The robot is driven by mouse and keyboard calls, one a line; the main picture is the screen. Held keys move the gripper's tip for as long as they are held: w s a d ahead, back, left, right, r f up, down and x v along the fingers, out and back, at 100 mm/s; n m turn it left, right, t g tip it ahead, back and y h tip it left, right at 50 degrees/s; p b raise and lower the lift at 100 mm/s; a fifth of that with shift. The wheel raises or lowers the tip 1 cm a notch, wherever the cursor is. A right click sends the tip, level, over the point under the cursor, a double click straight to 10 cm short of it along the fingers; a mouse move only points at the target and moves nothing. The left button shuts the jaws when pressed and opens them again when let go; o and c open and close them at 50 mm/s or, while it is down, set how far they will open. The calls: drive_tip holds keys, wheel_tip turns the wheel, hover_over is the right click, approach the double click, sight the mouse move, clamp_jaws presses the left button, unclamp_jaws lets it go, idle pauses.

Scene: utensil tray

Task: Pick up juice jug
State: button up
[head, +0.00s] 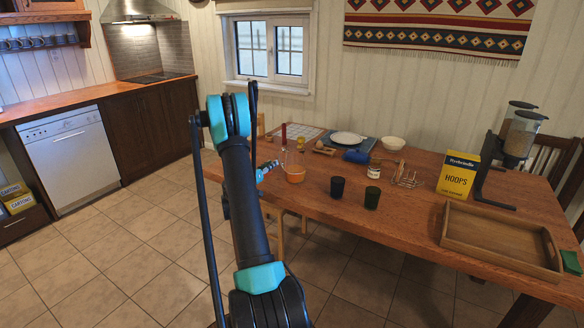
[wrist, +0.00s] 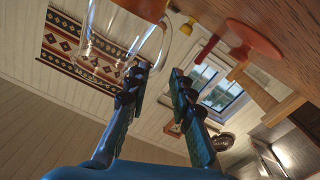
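The juice jug (head: 294,174) stands on the table near its left edge, clear glass with orange juice low inside. In the wrist view the jug (wrist: 112,35) fills the top left, inverted, with its glass handle curving to the right. My gripper (head: 272,166) is beside the jug's left side in the head view. In the wrist view my gripper (wrist: 158,72) is open, its two dark fingers apart. The handle lies close to the gap between the fingertips; I cannot tell whether they touch it. My arm hides part of the table's left end.
Dark cups (head: 337,188), a small jar (head: 374,168) and a wire rack (head: 405,175) stand to the right on the table (head: 330,210). A red upright object (head: 284,134) is behind the jug. A yellow box (head: 458,174) and wooden tray (head: 500,238) are farther right.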

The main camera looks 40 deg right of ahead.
sight(281, 157)
drive_tip(key=x, duration=0.3)
drive_tip(key=shift+w+d, duration=0.1)
drive_tip(key=shift+d, duration=0.1)
drive_tip(key=shift+f+x, duration=0.15)
drive_tip(key=shift+x, duration=1.15)
drive_tip(key=shift+f+x, duration=0.15)
drive_tip(key=shift+x, duration=1.15)
drive_tip(key=shift+w, duration=0.1)
clamp_jaws()
